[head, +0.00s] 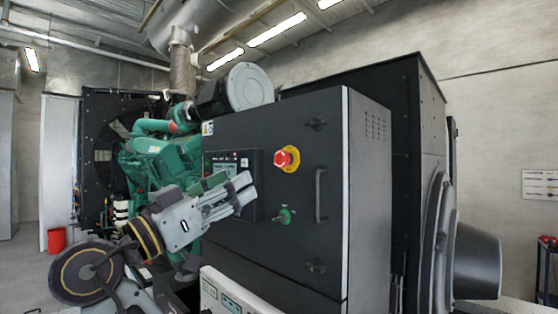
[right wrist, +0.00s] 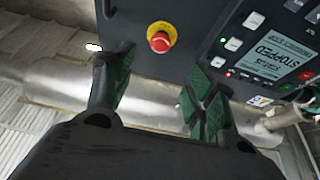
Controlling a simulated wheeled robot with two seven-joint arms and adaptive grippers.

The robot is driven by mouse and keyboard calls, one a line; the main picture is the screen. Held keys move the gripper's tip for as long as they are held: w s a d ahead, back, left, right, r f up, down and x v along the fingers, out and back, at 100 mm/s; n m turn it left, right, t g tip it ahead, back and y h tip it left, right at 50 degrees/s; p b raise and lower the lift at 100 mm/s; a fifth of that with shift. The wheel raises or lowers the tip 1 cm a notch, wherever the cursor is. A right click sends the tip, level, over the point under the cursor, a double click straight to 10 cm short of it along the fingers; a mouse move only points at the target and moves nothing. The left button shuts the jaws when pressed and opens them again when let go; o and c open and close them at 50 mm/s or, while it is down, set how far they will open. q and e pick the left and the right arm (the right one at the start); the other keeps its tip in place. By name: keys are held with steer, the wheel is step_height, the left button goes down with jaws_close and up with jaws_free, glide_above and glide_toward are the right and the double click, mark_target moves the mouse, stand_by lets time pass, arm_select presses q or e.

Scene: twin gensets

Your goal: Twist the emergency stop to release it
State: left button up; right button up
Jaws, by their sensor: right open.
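The emergency stop is a red mushroom button (head: 283,159) on a yellow ring, on the dark front of the control cabinet (head: 300,250). In the right wrist view the red button (right wrist: 160,42) shows whole, beyond the fingertips and above the gap between them. My right gripper (head: 246,191) is in front of the cabinet, left of and lower than the button. Its green-padded fingers (right wrist: 158,85) are spread apart with nothing between them, clear of the button. My left gripper is not in view.
A control panel with a display reading STOPPED (right wrist: 275,55) is beside the button, partly hidden by my gripper in the head view. A green knob (head: 285,215) sits below the button, and a door handle (head: 320,195) to its right. A green engine (head: 150,160) stands behind at left.

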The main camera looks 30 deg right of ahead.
mark_target(278, 160)
steer(key=p+x, duration=0.4)
steer(key=x, duration=0.7)
steer(key=shift+w+d+r, duration=0.15)
steer(key=shift+d+r, duration=0.1)
steer(key=shift+r, duration=0.05)
steer(key=shift+p+x, duration=0.45)
steer(key=shift+x, duration=0.6)
steer(key=shift+f, duration=0.15)
steer(key=c, duration=1)
